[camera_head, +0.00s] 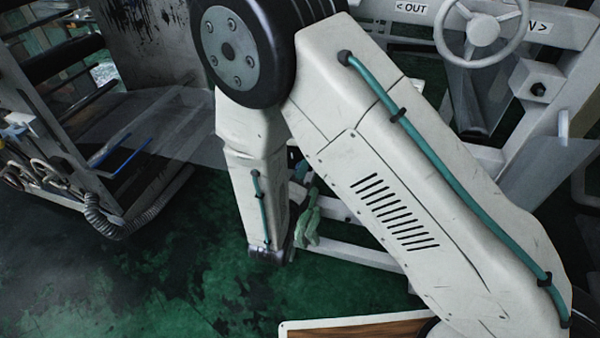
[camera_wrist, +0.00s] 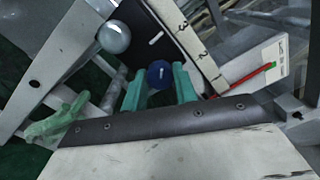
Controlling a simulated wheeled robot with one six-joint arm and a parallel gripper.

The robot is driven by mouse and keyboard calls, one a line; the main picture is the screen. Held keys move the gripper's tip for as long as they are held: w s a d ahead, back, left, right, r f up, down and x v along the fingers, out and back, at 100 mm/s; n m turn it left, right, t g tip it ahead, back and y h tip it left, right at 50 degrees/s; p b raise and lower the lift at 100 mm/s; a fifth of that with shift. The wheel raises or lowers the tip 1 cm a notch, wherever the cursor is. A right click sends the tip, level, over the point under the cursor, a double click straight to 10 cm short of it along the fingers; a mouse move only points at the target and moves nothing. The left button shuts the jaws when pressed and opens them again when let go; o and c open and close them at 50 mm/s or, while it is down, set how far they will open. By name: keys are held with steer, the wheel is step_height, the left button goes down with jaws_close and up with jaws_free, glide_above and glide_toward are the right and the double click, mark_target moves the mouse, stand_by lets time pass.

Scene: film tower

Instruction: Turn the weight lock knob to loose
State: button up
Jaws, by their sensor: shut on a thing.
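A round blue knob (camera_wrist: 160,72) with a short white mark on its face shows in the wrist view, and I take it as the weight lock knob. My gripper (camera_wrist: 159,79) has teal fingers, one on each side of the knob, and is shut on it. The fingers hide parts of the knob's sides. The white mark looks close to upright in this view. In the head view my arm hides the knob and my gripper.
A silver ball (camera_wrist: 114,38) sits close to the knob's upper left. A numbered white scale (camera_wrist: 196,42) and a red pointer (camera_wrist: 252,80) lie to its right. A pale green glove-like thing (camera_head: 309,218) hangs on a rail. A handwheel (camera_head: 483,30) stands at the upper right.

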steer(key=shift+n, duration=0.3)
steer(key=o, duration=1)
steer(key=shift+s, duration=0.1)
steer(key=v, duration=0.7)
steer(key=shift+s+a, duration=0.15)
steer(key=shift+s, duration=0.15)
